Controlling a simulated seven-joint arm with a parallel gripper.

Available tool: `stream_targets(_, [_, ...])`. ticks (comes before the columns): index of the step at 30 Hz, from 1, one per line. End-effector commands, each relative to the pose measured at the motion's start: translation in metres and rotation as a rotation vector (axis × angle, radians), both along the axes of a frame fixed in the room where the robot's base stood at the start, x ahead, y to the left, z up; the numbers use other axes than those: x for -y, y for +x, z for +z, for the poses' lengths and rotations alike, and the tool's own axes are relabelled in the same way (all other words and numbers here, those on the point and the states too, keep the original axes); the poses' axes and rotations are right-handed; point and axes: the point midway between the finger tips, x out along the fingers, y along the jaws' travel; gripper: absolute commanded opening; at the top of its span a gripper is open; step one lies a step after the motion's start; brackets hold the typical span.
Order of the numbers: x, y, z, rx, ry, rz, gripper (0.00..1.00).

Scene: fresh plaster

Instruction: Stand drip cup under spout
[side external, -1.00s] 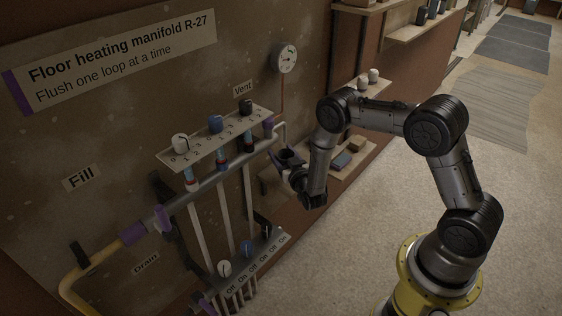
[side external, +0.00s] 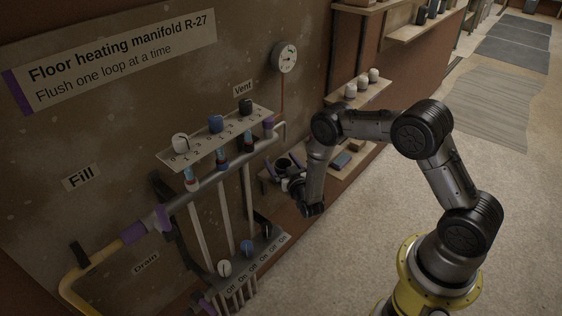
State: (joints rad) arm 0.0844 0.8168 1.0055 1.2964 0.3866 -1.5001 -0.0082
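The dark drip cup (side external: 283,162) is small in the side external view, beside the wall just below the bent spout (side external: 284,131) at the right end of the manifold pipe. The cup looks roughly upright and sits close to a small wooden ledge. I cannot tell whether it touches the ledge. My gripper (side external: 284,171) is at the cup, reaching in from the right and front, with dark fingers around or beside it. The fingers and the cup's lower part blend together, so their grip is unclear.
The manifold's upper knob plate (side external: 217,138) and lower valve plate (side external: 246,257) project from the wall left of my gripper. A pressure gauge (side external: 285,57) hangs above. A shelf (side external: 362,94) with several white knobs is behind my arm.

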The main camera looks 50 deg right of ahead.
Motion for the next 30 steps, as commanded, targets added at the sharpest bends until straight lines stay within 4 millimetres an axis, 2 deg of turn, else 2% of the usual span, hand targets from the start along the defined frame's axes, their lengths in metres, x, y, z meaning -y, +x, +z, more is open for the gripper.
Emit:
stream_targets(11, [-0.002, -0.003, 0.004, -0.001, 0.0, 0.001, 0.98])
stream_targets(14, [-0.008, -0.015, 0.003, -0.003, 0.001, 0.002, 0.98])
stream_targets(24, [-0.04, -0.076, 0.007, -0.003, -0.001, 0.004, 0.98])
stream_targets(30, [-0.051, -0.099, 0.008, -0.001, 0.0, 0.002, 0.98])
